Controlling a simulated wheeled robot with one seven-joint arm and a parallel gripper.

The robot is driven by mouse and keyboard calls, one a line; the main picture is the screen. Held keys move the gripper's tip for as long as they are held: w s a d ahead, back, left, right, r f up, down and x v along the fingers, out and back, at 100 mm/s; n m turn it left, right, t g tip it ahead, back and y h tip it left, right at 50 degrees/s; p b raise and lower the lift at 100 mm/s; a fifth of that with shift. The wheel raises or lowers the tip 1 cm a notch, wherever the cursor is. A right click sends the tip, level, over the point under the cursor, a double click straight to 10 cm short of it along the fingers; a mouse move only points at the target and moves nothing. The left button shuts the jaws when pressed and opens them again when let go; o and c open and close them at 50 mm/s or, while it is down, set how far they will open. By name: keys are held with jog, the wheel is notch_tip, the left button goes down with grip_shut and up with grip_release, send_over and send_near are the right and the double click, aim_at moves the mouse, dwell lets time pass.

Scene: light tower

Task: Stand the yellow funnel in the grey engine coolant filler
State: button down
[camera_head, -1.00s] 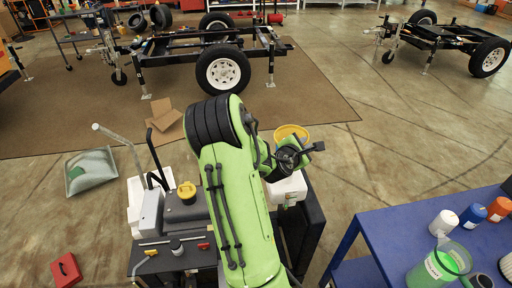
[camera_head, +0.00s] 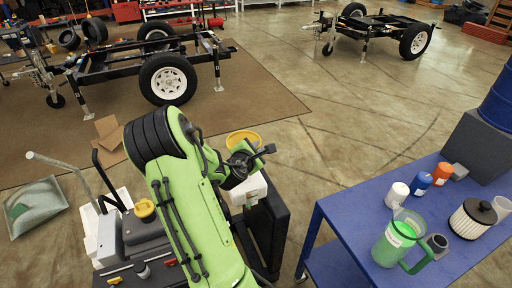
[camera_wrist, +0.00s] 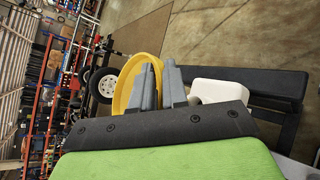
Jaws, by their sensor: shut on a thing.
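The yellow funnel (camera_head: 243,138) shows its wide round mouth just beyond my gripper (camera_head: 252,158) in the head view. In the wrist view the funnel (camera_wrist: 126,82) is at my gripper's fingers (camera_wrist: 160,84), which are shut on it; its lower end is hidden. A white tank (camera_head: 250,192) stands below in the head view, and it also shows in the wrist view (camera_wrist: 215,91). A grey machine body (camera_head: 140,232) with a yellow cap (camera_head: 145,209) stands to the left. A small grey-topped fitting (camera_head: 142,270) sits in front of it; I cannot tell if this is the coolant filler.
A blue table (camera_head: 345,215) at the right holds a green-filled jug (camera_head: 393,240), several small bottles and a filter (camera_head: 472,218). A bent handle (camera_head: 60,165) rises at the left. Open floor (camera_head: 330,130) lies beyond the table.

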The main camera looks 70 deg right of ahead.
notch_tip(320, 180, down, 6)
jog(key=b, duration=0.4)
jog(key=shift+f+b, duration=0.15)
jog(key=shift+b, duration=0.15)
jog(key=c, duration=1.1)
grip_release()
